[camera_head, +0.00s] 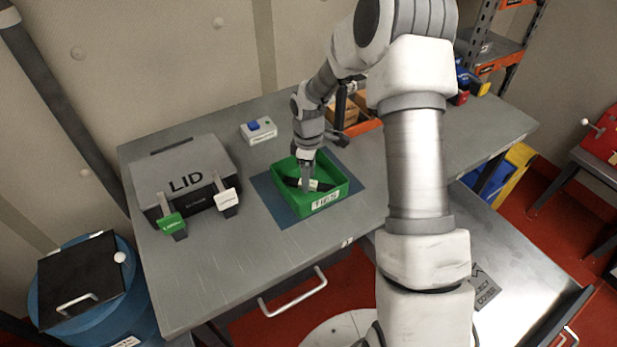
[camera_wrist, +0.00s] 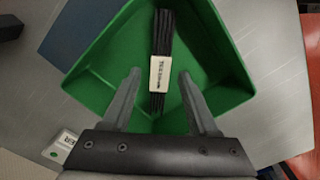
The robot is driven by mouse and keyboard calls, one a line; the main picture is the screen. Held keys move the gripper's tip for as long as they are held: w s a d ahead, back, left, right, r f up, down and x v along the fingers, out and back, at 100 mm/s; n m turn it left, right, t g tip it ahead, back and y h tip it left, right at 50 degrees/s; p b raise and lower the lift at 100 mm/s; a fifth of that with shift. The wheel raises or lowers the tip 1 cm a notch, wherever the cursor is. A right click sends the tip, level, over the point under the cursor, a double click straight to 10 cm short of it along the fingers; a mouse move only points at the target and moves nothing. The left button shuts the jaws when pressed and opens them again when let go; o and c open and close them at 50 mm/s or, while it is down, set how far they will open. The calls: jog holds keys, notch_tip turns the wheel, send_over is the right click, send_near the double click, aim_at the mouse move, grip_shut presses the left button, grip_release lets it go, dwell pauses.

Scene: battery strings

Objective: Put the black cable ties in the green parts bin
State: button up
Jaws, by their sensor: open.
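The green parts bin (camera_head: 341,193) stands on a blue mat on the grey bench, with a white label on its front wall. The bundle of black cable ties (camera_head: 322,187) lies inside the bin. In the wrist view the cable ties (camera_wrist: 164,38) are a straight dark bundle with a white label band, on the floor of the green bin (camera_wrist: 105,62). My gripper (camera_head: 306,186) reaches down into the bin. In the wrist view my gripper (camera_wrist: 160,78) has its fingers apart, one on each side of the bundle, with gaps between them and it.
A grey case marked LID (camera_head: 185,165) with green and white tags stands left on the bench. A small white box with a blue top (camera_head: 258,130) is behind the bin. An orange-brown bin (camera_head: 362,127) stands at the back. The front left bench top is clear.

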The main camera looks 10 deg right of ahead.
notch_tip(320, 180, up, 12)
jog(key=f, duration=0.1)
jog(key=s+r+m+t+h, duration=0.1)
jog(key=s+r+m+t, duration=0.35)
jog(key=s+r, duration=0.9)
jog(key=s+r+m, duration=0.2)
jog(key=s+m, duration=0.2)
jog(key=s, duration=0.2)
jog(key=s+r+m+t+y, duration=0.1)
jog(key=s+r+m, duration=0.1)
jog(key=s+m, duration=0.2)
jog(key=shift+s+r, duration=0.4)
jog(key=shift+s, duration=1.4)
